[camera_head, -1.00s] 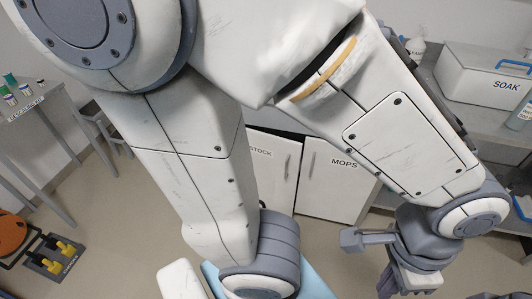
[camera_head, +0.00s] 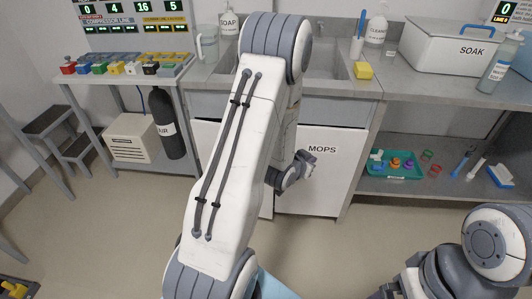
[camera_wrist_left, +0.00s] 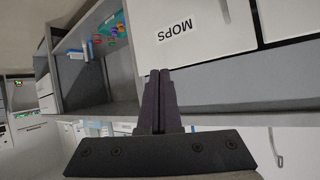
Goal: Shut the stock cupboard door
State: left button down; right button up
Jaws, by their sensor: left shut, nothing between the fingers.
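The white stock cupboard door (camera_head: 206,138) is left of the mops door (camera_head: 325,168) under the sink counter. My left arm covers most of it, including its label, so I cannot tell how far it stands open. In the left wrist view, which is turned nearly upside down, the mops door (camera_wrist_left: 200,30) lies beyond the fingers. A white panel at its right edge may be the stock door (camera_wrist_left: 288,18). My left gripper (camera_head: 308,160) is in front of the mops door, shut and empty; its fingers (camera_wrist_left: 160,75) are together. My right arm is at lower right; its jaws are unclear.
A sink counter (camera_head: 340,88) runs above the doors. An open shelf at right holds a teal tray (camera_head: 405,172) and brushes. An air cylinder (camera_head: 166,125) and a beige box (camera_head: 132,138) stand at left. The floor in front of the mops door is clear.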

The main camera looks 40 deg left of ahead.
pick_arm(q)
jog(key=s+a+f+n+t+y+b, duration=0.2)
jog(key=s+a+f+n+y, duration=0.15)
jog(key=a, duration=0.45)
jog(key=s+a+f+n+t+y+b, duration=0.25)
jog(key=s+a+f, duration=0.2)
jog(key=a, duration=0.35)
jog(key=b+x, duration=0.1)
jog(key=x, duration=1.2)
jog(key=shift+a+r+m+y, duration=0.3)
jog(key=shift+a+r+y, duration=0.05)
jog(key=shift+y, duration=0.05)
pick_arm(e)
notch_tip(320, 180, down, 7)
